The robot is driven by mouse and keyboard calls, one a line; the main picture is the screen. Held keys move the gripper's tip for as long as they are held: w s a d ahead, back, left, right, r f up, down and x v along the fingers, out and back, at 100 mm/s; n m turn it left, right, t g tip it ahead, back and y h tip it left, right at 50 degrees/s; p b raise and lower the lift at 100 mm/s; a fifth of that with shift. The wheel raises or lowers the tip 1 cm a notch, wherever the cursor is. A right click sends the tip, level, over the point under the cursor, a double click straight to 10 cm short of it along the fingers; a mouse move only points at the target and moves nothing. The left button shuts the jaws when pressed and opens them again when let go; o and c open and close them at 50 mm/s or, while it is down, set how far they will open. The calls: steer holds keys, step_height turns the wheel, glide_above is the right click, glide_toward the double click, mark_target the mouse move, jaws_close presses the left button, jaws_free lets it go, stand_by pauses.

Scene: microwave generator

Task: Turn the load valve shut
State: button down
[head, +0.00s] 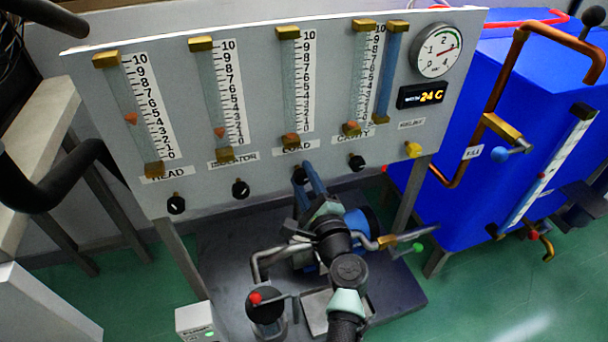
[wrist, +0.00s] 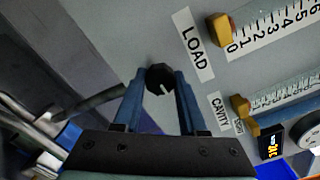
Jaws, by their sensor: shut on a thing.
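The load valve (head: 299,176) is a small black knob on the grey panel, below the LOAD label (head: 297,145). In the wrist view the knob (wrist: 158,77) shows a white pointer line on its face. My gripper (wrist: 160,84) has its two blue fingers on either side of the knob and is shut on it. In the head view the fingers (head: 311,177) reach up to the knob and partly hide it. The load flow tube (head: 290,85) has a reddish float (head: 291,138) near the bottom of its scale.
A yellow knob (head: 413,149) sits at right. A pressure gauge (head: 437,50) and display (head: 422,95) are above. A blue cabinet (head: 460,150) stands right.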

steer(key=shift+m, duration=0.3)
steer(key=shift+c, duration=2.3)
jaws_free()
steer(key=p+v, duration=0.3)
steer(key=v, duration=1)
